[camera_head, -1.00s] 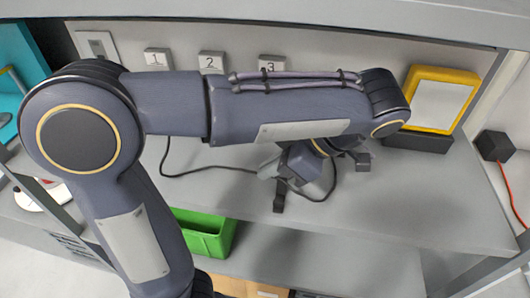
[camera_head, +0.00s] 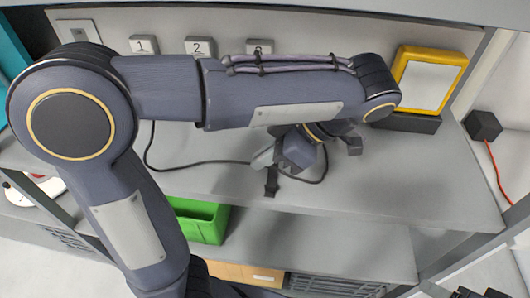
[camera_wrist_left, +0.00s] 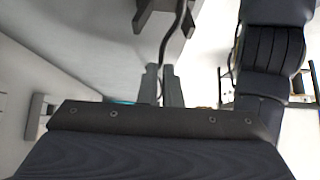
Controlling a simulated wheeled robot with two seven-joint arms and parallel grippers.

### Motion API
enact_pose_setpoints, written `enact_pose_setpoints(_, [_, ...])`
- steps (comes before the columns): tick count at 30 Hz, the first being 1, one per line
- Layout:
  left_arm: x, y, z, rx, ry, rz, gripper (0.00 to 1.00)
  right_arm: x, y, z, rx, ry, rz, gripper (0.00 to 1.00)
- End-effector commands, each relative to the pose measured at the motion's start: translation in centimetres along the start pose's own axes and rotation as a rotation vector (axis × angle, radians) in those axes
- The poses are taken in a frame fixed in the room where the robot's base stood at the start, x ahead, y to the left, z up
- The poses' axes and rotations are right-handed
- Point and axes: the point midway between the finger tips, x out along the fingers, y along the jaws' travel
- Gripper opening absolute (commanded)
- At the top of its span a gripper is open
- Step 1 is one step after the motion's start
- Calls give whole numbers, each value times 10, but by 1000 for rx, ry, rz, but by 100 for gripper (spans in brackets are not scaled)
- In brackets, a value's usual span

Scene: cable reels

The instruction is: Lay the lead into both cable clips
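The dark lead (camera_head: 205,163) runs down from behind my left arm, bends along the shelf to my left gripper and loops to its right. My left gripper (camera_head: 262,161) is low over the shelf, with its narrow fingers (camera_wrist_left: 162,84) close together on the lead (camera_wrist_left: 165,45) in the left wrist view. One dark cable clip (camera_head: 271,183) stands near the shelf's front edge, just below the gripper. Another dark clip (camera_head: 353,144) is to the right. A forked clip (camera_wrist_left: 165,16) is ahead of the fingers; the lead passes by its opening, but seating is unclear.
Numbered switches 1 (camera_head: 143,45), 2 (camera_head: 199,47) and 3 (camera_head: 259,47) line the back wall. A yellow-framed panel (camera_head: 430,76) stands at the back right. A green bin (camera_head: 203,222) is on the lower shelf. The upper shelf's right front is clear.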

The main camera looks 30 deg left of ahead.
Motion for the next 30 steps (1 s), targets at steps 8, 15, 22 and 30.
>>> enact_pose_setpoints(8, [8,0,7,0,1,0,0,7,3,4,0,0,0,58])
enact_pose_setpoints(15, [23,0,20,0,0,0,0,20,9,10,0,0,0,58])
enact_pose_setpoints(22, [34,0,30,0,0,-1,0,29,13,14,0,0,0,58])
enact_pose_setpoints(30, [34,0,29,0,0,0,0,28,13,14,0,0,0,58])
